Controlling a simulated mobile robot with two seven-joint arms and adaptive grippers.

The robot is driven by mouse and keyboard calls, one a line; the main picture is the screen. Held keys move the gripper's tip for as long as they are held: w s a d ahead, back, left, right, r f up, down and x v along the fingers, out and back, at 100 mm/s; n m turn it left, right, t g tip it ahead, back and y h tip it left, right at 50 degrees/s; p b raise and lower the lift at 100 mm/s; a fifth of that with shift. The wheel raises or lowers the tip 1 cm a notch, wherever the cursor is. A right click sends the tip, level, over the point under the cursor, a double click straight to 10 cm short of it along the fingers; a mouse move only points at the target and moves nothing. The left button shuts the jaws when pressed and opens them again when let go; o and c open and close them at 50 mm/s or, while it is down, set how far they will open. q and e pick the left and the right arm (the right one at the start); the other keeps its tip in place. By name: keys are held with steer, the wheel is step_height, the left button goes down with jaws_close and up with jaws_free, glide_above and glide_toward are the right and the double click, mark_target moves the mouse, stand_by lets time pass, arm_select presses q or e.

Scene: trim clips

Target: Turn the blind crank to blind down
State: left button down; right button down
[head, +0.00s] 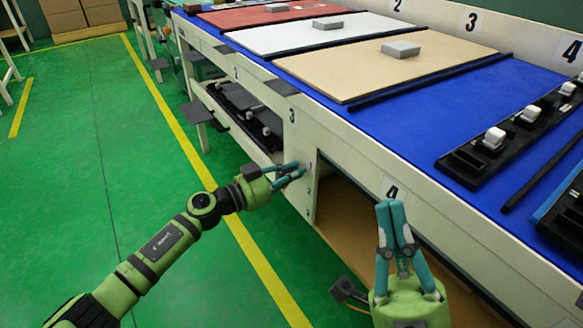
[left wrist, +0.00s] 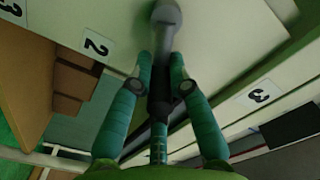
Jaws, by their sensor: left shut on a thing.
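My left gripper (head: 290,172) is at the white front panel of the bench, beside the open compartment. In the left wrist view its teal fingers (left wrist: 161,68) are closed around a grey crank (left wrist: 166,18), whose rounded end shows beyond the fingertips. The fingers hide most of the crank in the head view. My right gripper (head: 391,207) points up in front of the bench, fingertips together, with nothing seen between them.
The blue bench top (head: 440,110) carries red, white and tan boards (head: 395,65) with grey blocks. Black strips with white clips (head: 495,138) lie at the right. Dark plates (head: 196,112) stick out along the bench front. The green floor (head: 75,150) at the left is clear.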

arm_select(q)
steer(key=shift+f, duration=0.1)
stand_by(0.3)
steer(key=c, duration=1.2)
jaws_free()
steer(key=shift+o, duration=0.2)
steer(key=v, duration=1.2)
